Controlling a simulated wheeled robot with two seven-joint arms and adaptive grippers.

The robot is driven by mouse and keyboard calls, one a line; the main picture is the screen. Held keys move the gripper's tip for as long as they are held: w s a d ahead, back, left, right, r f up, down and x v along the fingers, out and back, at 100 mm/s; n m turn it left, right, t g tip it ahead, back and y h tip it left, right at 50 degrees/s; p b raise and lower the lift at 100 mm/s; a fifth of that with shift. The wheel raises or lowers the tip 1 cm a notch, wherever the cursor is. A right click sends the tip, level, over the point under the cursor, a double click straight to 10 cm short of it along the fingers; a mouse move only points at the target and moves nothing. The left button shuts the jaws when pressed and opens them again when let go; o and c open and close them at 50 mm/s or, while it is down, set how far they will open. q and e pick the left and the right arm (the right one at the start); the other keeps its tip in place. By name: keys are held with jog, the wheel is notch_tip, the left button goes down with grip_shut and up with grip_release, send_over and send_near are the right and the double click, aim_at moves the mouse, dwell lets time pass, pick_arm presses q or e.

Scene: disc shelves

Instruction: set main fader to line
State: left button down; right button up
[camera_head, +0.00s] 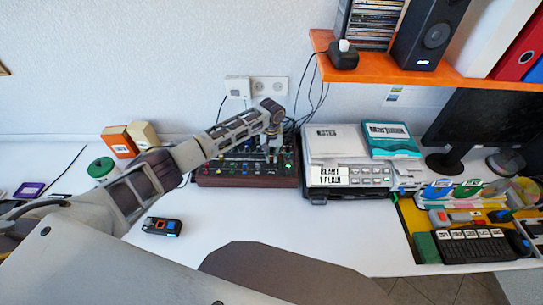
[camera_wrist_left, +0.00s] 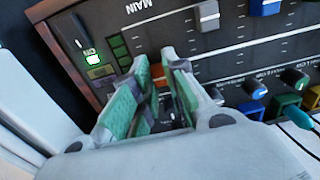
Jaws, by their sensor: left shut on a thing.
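The dark mixer with wood-coloured sides (camera_head: 245,178) stands on the white desk against the wall. My left gripper (camera_head: 272,152) reaches down onto its right part. In the left wrist view, the gripper (camera_wrist_left: 165,68) has its green-padded fingers shut around a small orange cap (camera_wrist_left: 156,71), which seems to be the main fader's. The fingers hide most of the cap and its slot. The word MAIN (camera_wrist_left: 140,6) is printed on the panel above. Pale scale lines (camera_wrist_left: 235,45) cross the panel; the cap's exact place against them is hard to tell. My right gripper is out of view.
Beside the held cap are a grey fader cap (camera_wrist_left: 208,15) and a blue one (camera_wrist_left: 265,6), with several coloured knobs nearby. A grey device (camera_head: 350,180) stands close to the mixer's right. An orange shelf (camera_head: 395,75) hangs above right. The front desk is mostly clear.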

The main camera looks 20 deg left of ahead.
aim_at(272, 157)
pick_arm(q)
jog(key=shift+s, duration=0.15)
jog(key=c, duration=1.4)
grip_release()
jog(key=shift+c, duration=0.2)
jog(key=shift+r, duration=0.2)
notch_tip(272, 157, up, 12)
jog(key=shift+f, duration=0.2)
